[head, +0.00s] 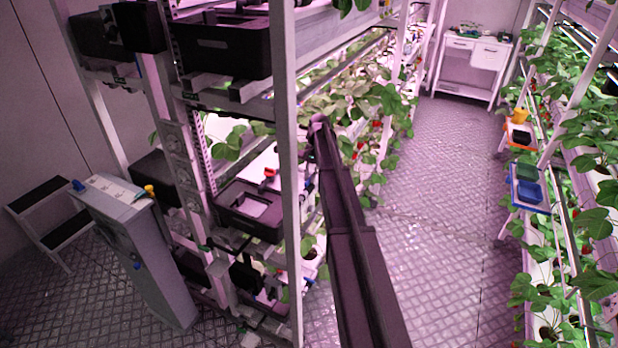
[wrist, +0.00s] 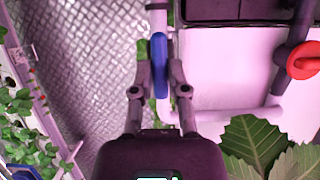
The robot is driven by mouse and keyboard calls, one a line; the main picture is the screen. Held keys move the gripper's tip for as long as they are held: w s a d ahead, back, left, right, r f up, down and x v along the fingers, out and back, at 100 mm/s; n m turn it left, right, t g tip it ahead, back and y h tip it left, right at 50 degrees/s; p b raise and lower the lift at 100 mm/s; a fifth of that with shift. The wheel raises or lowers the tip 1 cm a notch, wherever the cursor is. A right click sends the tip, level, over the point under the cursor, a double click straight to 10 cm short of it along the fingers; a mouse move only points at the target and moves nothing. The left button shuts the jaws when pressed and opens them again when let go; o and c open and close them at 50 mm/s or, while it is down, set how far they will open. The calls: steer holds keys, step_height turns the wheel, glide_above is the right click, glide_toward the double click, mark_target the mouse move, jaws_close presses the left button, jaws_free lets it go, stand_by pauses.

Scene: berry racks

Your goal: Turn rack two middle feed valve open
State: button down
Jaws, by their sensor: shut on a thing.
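A blue valve handle (wrist: 158,48) stands upright in the wrist view, in front of a pale pipe. My gripper (wrist: 160,78) has one finger on each side of the handle and is shut on it. A red round valve handle (wrist: 302,60) on a dark pipe is at the right of the wrist view, apart from my fingers. In the head view my arm reaches up to the rack (head: 291,190); the gripper's tips and the blue handle cannot be made out there. A small red handle (head: 270,173) shows inside the rack.
Leafy plants (wrist: 255,140) are close at the lower right of the wrist view. A dark tray (head: 250,209) sits in the rack. A grey cabinet (head: 135,245) and a step stool (head: 50,215) stand at left. The aisle floor (head: 450,200) is clear.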

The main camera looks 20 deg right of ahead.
steer(key=shift+s, duration=0.2)
steer(key=c, duration=0.6)
jaws_free()
steer(key=shift+c, duration=0.2)
steer(key=shift+w, duration=0.2)
